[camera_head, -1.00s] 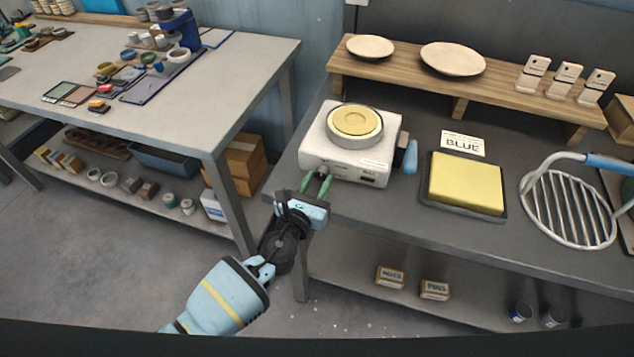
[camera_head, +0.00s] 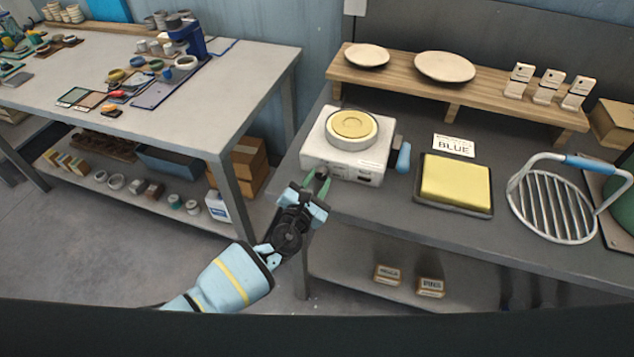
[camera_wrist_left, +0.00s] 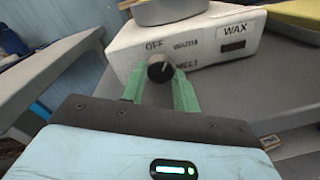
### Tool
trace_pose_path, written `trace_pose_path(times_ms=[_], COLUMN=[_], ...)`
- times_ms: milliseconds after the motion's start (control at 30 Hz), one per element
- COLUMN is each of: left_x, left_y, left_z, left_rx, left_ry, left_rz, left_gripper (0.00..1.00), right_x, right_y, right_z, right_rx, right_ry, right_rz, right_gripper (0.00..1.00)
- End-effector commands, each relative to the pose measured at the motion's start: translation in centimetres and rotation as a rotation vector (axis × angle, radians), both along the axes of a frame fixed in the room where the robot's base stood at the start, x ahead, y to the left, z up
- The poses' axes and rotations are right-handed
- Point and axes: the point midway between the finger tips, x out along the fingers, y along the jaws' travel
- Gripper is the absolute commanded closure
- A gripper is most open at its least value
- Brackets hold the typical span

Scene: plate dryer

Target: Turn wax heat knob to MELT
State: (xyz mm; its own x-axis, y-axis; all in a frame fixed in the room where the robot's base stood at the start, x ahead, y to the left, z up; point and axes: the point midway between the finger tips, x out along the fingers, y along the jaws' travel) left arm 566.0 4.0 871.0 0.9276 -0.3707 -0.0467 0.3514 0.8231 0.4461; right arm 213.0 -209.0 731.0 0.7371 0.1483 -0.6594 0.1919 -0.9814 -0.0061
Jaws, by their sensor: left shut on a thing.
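The white wax heater (camera_head: 345,168) stands at the left end of the dark bench with a round pan of yellow wax (camera_head: 352,125) on top. In the left wrist view its front (camera_wrist_left: 205,43) reads OFF, WARM, MELT and WAX. The dark round heat knob (camera_wrist_left: 160,68) sits among the first three labels. A pale mark shows on it, but its exact setting is too small to tell. My left gripper (camera_head: 320,183) is at the heater's front left corner. Its green fingers (camera_wrist_left: 160,82) are shut on the knob, one on each side.
A blue-handled tool (camera_head: 403,158) rests at the heater's right side. A yellow slab in a dark tray (camera_head: 454,211), a BLUE card (camera_head: 454,146) and a wire rack (camera_head: 552,205) lie further right. A wooden shelf (camera_head: 450,95) runs behind. Another table (camera_head: 235,85) stands left.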

Motion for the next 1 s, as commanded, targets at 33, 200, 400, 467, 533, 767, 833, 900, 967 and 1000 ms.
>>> trace_pose_path(times_ms=[33,200,400,467,533,767,833,900,967,1000], left_x=[0.0,0.0,0.0,0.0,0.0,0.0,-0.2,-0.6,-1.1,-1.4], left_y=[0.0,0.0,0.0,0.0,0.0,0.0,0.1,0.2,0.4,0.6], left_z=[0.0,-0.1,-0.1,-0.1,-0.1,0.0,-0.1,-0.1,-0.2,-0.1], left_rx=[0.001,0.001,0.0,0.0,0.0,0.0,-0.001,-0.001,-0.002,-0.002], left_ry=[0.0,0.0,0.001,0.001,0.001,0.001,0.001,0.003,0.003,0.003], left_rz=[0.0,0.0,0.0,0.0,0.0,0.0,0.0,0.0,0.0,0.0], left_gripper=[0.93,0.93,0.58,0.5,0.48,0.48,0.48,0.48,0.48,0.48], right_x=[0.0,0.0,0.0,0.0,0.0,0.0,0.0,0.0,0.0,-0.1], right_y=[0.0,0.0,0.0,0.0,0.0,0.1,0.1,0.1,0.1,0.1], right_z=[0.0,0.0,0.1,0.1,0.1,0.1,0.1,0.1,0.1,0.0], right_rx=[0.0,0.0,0.0,0.001,0.001,0.002,0.003,0.003,0.003,0.003], right_ry=[0.0,-0.001,-0.002,-0.002,-0.003,-0.003,-0.003,-0.001,0.0,0.001], right_rz=[0.0,0.0,0.0,-0.001,-0.001,-0.001,-0.001,-0.001,-0.001,-0.001], right_gripper=[0.64,0.64,0.64,0.64,0.64,0.64,0.64,0.64,0.64,0.64])
